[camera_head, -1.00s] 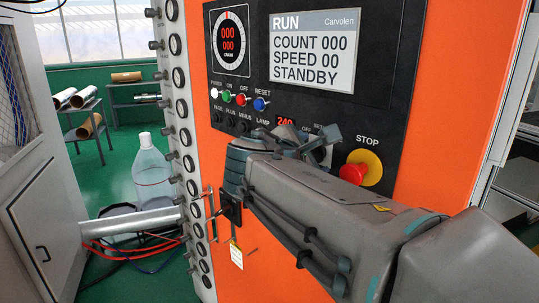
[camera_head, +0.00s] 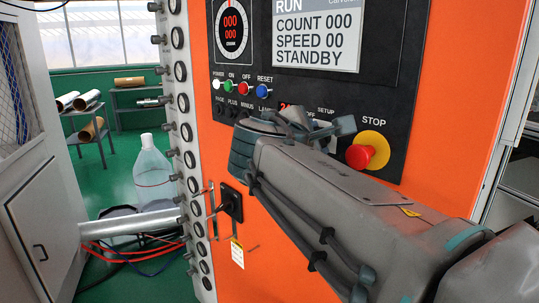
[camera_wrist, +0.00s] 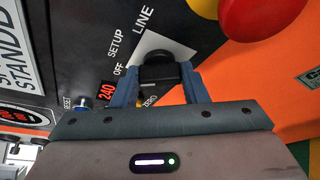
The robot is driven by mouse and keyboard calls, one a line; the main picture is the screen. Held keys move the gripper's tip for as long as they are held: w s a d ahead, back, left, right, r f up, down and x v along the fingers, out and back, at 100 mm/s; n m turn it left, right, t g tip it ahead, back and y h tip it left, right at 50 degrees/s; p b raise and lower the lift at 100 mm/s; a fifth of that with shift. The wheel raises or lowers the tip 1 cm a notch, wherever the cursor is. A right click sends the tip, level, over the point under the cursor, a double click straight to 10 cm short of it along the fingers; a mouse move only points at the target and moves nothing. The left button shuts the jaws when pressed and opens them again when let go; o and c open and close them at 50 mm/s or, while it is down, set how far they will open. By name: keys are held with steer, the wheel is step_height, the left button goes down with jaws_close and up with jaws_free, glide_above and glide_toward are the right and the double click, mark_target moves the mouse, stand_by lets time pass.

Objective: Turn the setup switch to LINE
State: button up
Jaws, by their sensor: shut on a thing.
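The setup switch shows in the wrist view as a black knob (camera_wrist: 157,70) over a white plate (camera_wrist: 158,44). Labels SETUP, OFF, LINE and ZERO surround it. My gripper (camera_wrist: 158,84) is shut on the knob, a blue-grey finger on either side. The knob's exact pointing direction is hard to tell. In the head view my gripper (camera_head: 318,128) is at the lower part of the black control panel (camera_head: 260,90), just below the SETUP label, and hides most of the switch.
The red STOP button (camera_head: 360,156) on its yellow disc is close right of my gripper. A blue RESET button (camera_head: 263,91) and other small buttons are above left. A black latch handle (camera_head: 231,203) is on the orange door (camera_head: 265,275) below.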

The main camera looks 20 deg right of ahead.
steer(key=m+t+h+b, duration=0.1)
steer(key=m+b, duration=0.4)
steer(key=b, duration=0.5)
steer(key=m+t+h+b, duration=0.1)
steer(key=m+b, duration=0.4)
steer(key=b, duration=0.5)
steer(key=f+m+t+h+b, duration=0.1)
steer(key=m+b, duration=0.4)
steer(key=b, duration=0.6)
steer(key=shift+f+h, duration=0.1)
steer(key=shift+h, duration=0.6)
steer(key=shift+m, duration=0.4)
steer(key=o, duration=1)
steer(key=shift+a, duration=0.1)
